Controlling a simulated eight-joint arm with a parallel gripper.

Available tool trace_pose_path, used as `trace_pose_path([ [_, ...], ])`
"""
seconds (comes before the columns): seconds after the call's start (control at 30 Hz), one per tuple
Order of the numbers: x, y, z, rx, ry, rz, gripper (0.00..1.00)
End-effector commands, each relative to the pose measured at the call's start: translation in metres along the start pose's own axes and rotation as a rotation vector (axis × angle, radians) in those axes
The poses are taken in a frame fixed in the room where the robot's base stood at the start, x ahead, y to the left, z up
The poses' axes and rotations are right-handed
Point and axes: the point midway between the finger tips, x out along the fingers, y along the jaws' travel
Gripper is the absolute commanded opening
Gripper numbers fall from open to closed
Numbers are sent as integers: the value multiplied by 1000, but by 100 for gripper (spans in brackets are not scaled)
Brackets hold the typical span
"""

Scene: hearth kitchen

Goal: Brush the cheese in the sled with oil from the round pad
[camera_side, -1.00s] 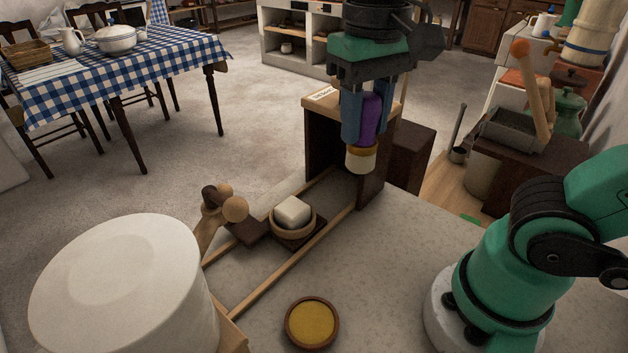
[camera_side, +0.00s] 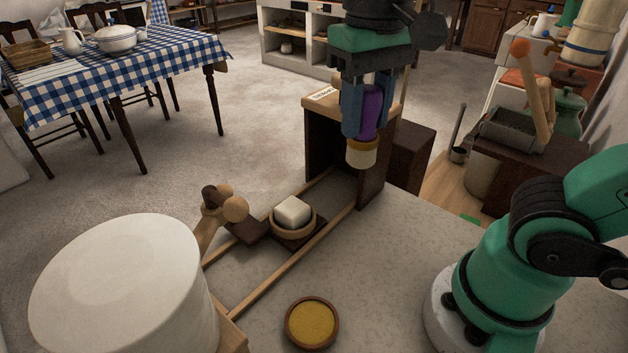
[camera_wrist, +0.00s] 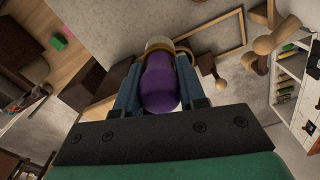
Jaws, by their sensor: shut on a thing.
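My gripper (camera_side: 366,118) is shut on the purple handle of a brush (camera_side: 371,112), whose pale bristle end with a tan band points down. The brush also shows in the wrist view (camera_wrist: 160,85) between the two blue fingers. It is held in the air in front of the dark wooden box. The white block of cheese (camera_side: 292,211) sits in a round wooden bowl on the dark sled (camera_side: 297,240) between two wooden rails. The round pad (camera_side: 311,323), yellow in a brown rim, lies on the counter near the front, well away from the brush.
The dark wooden box (camera_side: 323,140) stands over the far end of the rails (camera_side: 285,274). A wooden handle with round knobs (camera_side: 222,208) is left of the sled. A large white drum (camera_side: 120,285) fills the front left. The grey counter between pad and box is clear.

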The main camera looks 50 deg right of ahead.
Motion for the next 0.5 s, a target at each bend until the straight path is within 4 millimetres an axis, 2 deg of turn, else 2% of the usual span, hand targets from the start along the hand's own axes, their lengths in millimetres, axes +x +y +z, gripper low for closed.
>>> trace_pose_path([
  [0.5, 4, -5, -1, -3, 0, 0, 0],
])
